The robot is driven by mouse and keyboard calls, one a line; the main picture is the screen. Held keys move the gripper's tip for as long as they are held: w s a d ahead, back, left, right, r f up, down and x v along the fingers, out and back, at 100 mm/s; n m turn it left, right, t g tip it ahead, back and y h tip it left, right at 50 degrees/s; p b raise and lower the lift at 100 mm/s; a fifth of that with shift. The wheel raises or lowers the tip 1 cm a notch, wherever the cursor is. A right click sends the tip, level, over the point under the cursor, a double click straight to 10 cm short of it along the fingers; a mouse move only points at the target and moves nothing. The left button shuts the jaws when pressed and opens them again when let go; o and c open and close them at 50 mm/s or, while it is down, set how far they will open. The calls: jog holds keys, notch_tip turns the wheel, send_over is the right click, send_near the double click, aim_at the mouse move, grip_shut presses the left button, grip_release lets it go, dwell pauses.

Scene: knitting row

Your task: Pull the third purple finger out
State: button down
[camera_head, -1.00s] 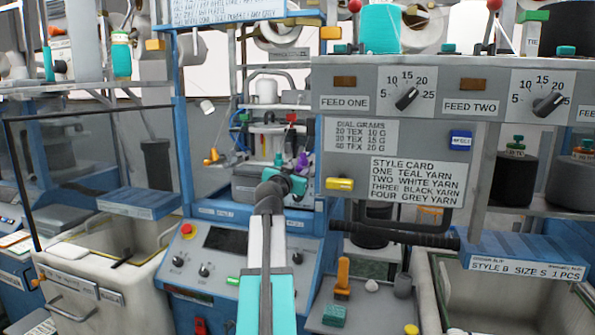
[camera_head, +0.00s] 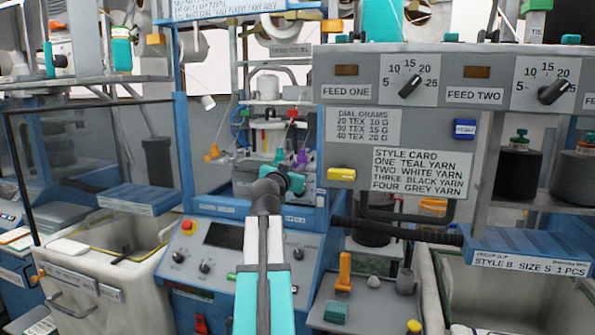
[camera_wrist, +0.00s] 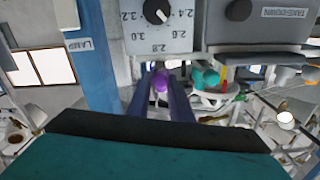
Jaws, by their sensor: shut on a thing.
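A small purple finger (camera_wrist: 161,83) sits between the tips of my gripper (camera_wrist: 162,88) in the wrist view, and the two dark jaws are closed on it. In the head view a purple piece (camera_head: 301,158) shows just above the teal end of my arm, inside the blue-framed knitting machine. My jaw tips are too small to make out there. A teal piece (camera_head: 280,155) is just left of the purple one, and a teal piece (camera_wrist: 207,78) also shows right of the jaws in the wrist view. I cannot tell the purple finger's place in the row.
A grey dial panel (camera_wrist: 160,28) stands close beyond the jaws, with a blue post (camera_wrist: 88,75) to the left. In the head view the grey feed panel (camera_head: 440,120) is right of my arm. A control panel (camera_head: 225,240) lies below left, and a blue-topped bin (camera_head: 525,250) at the right.

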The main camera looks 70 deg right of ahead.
jog(key=shift+f, duration=0.15)
jog(key=c, duration=2)
grip_release()
jog(key=shift+a, duration=0.1)
jog(key=o, duration=0.4)
jog(key=shift+a, duration=0.15)
jog(key=shift+a, duration=0.15)
jog(key=a+b, duration=0.1)
jog(key=a, duration=0.3)
jog(key=a+b, duration=0.1)
jog(key=a, duration=0.4)
jog(key=s+a+b, duration=0.1)
jog(key=a, duration=0.3)
jog(key=shift+a, duration=0.15)
jog(key=shift+w, duration=0.15)
